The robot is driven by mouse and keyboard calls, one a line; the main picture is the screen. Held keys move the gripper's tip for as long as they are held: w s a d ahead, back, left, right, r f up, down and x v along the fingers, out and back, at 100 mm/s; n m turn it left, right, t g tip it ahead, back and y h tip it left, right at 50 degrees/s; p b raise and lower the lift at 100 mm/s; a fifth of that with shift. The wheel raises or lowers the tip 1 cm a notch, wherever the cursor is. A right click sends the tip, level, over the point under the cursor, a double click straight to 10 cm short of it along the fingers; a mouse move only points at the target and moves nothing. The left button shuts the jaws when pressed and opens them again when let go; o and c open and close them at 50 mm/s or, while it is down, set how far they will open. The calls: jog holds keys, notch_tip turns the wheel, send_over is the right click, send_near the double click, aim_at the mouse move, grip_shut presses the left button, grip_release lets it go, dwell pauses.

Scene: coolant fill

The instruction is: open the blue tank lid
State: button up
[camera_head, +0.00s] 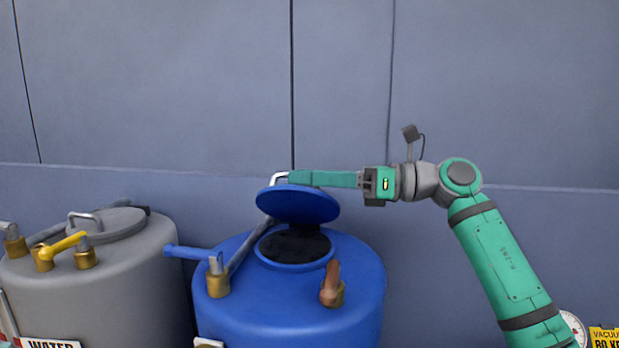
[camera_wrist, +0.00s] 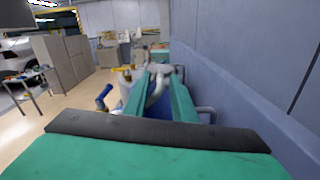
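The blue tank (camera_head: 290,305) stands at the bottom centre of the head view. Its round blue lid (camera_head: 300,205) is raised and tilted above the dark opening (camera_head: 293,245). A silver handle (camera_head: 279,177) sits on top of the lid. My gripper (camera_head: 292,178) reaches in from the right, its long green fingers level and their tips beside the handle. In the wrist view, the fingers (camera_wrist: 162,80) are apart, with a pale curved bar (camera_wrist: 156,92), likely the handle, between them. Whether a finger touches it or the lid cannot be told.
A grey tank (camera_head: 100,280) with a WATER label and a yellow valve lever (camera_head: 62,244) stands to the left. A plain wall (camera_head: 500,90) lies behind.

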grip_shut()
